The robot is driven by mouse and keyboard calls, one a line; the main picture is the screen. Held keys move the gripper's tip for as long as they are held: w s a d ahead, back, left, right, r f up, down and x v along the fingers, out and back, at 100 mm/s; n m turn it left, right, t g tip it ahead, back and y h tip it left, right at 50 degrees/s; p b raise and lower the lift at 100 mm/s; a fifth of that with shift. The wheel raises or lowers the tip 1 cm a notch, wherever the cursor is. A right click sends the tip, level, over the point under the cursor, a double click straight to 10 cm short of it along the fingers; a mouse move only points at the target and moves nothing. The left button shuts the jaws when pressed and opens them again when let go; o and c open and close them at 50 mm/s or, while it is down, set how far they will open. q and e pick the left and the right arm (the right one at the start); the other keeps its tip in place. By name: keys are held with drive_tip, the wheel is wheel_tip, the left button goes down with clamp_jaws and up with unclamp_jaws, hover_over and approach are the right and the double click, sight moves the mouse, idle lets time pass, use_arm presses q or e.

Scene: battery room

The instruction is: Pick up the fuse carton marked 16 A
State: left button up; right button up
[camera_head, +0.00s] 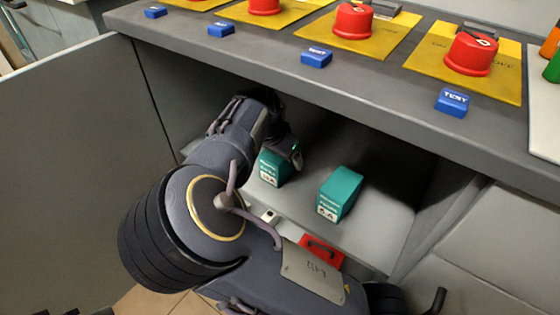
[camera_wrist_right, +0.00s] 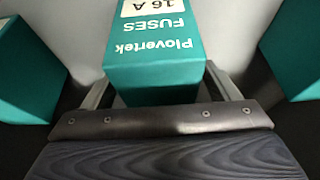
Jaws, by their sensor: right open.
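The fuse carton marked 16 A (camera_wrist_right: 155,50) is a teal box with a white label, its print upside down in the right wrist view. My right gripper (camera_wrist_right: 160,78) is open, with one finger on each side of this carton; whether they touch it cannot be told. In the head view the right hand (camera_head: 284,148) is inside the cabinet at a teal carton (camera_head: 272,169), partly hidden by it and apparently the same one. My left gripper is not in view.
Another teal carton (camera_head: 340,194) stands to the right on the grey shelf (camera_head: 375,235). Teal cartons flank the gripper in the wrist view, left (camera_wrist_right: 28,70) and right (camera_wrist_right: 293,50). The counter edge (camera_head: 390,120) overhangs the opening. An open door (camera_head: 80,150) stands left.

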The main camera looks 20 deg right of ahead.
drive_tip(key=shift+f, duration=0.25)
idle(0.3)
drive_tip(key=c, duration=1.3)
drive_tip(key=shift+c, duration=0.5)
drive_tip(key=shift+r, duration=0.15)
